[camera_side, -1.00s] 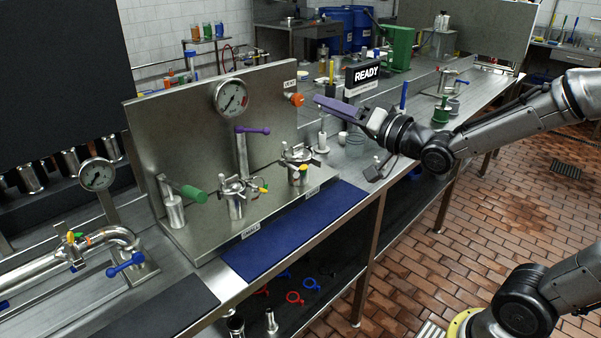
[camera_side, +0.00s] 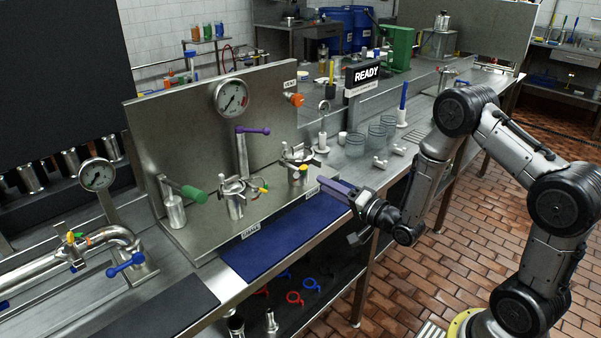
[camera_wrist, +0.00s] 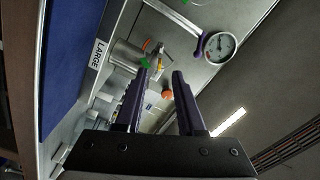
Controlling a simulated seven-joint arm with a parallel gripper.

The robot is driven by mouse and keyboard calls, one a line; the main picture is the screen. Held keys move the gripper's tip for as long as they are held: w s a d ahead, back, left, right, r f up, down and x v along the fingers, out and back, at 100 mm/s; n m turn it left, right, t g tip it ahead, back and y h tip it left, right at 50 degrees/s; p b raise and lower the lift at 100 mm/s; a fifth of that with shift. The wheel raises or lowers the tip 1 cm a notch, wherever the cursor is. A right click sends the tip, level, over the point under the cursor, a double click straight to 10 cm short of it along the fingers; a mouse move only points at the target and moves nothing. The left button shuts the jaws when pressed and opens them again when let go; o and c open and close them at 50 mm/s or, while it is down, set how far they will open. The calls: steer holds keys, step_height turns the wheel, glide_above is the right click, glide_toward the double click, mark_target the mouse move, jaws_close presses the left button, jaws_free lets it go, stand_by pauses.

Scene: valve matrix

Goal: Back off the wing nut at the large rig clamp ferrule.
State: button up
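In the side view the right-hand ferrule with its metal clamp (camera_side: 298,158) stands upright on the steel rig base. A small yellow part (camera_side: 304,168) shows at its front. The wrist view shows the ferrule (camera_wrist: 127,54) beside a LARGE label (camera_wrist: 97,53). A small green part (camera_wrist: 145,62), possibly the wing nut, lies just beyond the left fingertip; its shape is unclear. My gripper (camera_wrist: 160,76) has its two purple fingers apart with nothing between them. In the side view my gripper (camera_side: 324,183) is in front and right of this ferrule, near the blue mat's far end.
A second clamped ferrule (camera_side: 236,200) stands to the left, with a purple-handled lever (camera_side: 252,130) between and behind. A steel back panel (camera_side: 180,125) carries a gauge (camera_side: 232,97) and an orange knob (camera_side: 296,99). A blue mat (camera_side: 275,240) lies clear in front.

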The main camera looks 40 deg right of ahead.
mark_target(303, 173)
steer(key=w, duration=1)
steer(key=shift+s, duration=0.1)
jaws_close()
